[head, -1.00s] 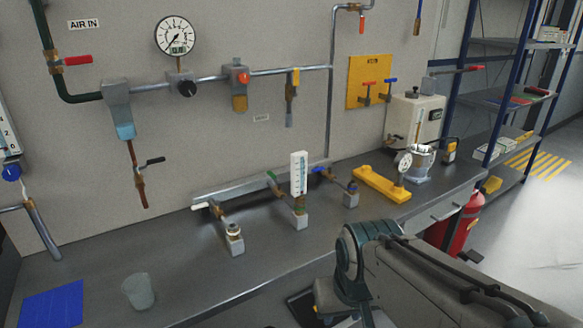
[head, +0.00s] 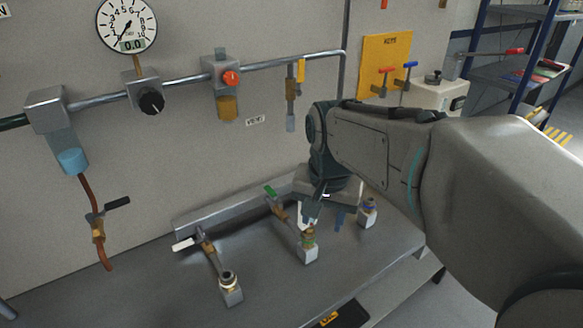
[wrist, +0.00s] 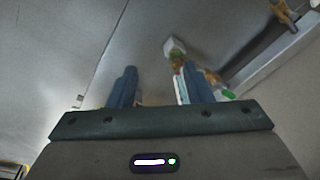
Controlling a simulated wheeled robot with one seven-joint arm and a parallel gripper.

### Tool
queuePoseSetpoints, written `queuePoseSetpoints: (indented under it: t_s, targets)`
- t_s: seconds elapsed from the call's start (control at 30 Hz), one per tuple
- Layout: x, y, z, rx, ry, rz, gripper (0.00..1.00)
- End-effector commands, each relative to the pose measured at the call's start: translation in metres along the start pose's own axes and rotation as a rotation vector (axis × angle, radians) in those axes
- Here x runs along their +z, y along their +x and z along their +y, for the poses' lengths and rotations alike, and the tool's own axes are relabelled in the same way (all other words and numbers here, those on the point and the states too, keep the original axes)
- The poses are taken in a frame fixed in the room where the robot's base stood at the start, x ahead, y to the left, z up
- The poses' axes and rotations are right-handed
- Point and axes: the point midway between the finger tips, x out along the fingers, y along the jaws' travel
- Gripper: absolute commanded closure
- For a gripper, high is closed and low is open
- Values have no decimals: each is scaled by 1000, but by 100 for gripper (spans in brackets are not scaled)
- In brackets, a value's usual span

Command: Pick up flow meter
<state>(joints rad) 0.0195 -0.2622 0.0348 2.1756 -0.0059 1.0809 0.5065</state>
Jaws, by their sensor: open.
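The flow meter (head: 301,214), a white scaled tube, stands above a brass and green fitting (head: 308,238) on a grey block on the bench. My gripper (head: 324,216) hangs over it, fingers pointing down, and hides most of the tube in the head view. In the wrist view my gripper (wrist: 157,78) is open, with its two blue fingers apart. There the flow meter (wrist: 179,88) shows as a white strip with blue marks close beside the right finger's inner side. I cannot tell whether they touch.
Similar valve fittings on blocks stand to the left (head: 230,287) and right (head: 367,212) on the grey bench (head: 130,300). A pipe with a pressure gauge (head: 127,24) and knobs runs along the wall behind. The bench's left front is clear.

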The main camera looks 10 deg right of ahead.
Motion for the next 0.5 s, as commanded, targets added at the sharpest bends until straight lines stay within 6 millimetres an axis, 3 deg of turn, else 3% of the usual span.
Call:
queuePoseSetpoints:
  t_s: [0.03, 0.2, 0.33, 0.5]
  targets:
    - [-19, -23, -11, 11, 87, -19, 55]
    - [-65, -59, -38, 53, 391, -71, 55]
    - [-89, -74, -50, 81, 558, -96, 55]
    - [-103, -80, -58, 102, 670, -110, 55]
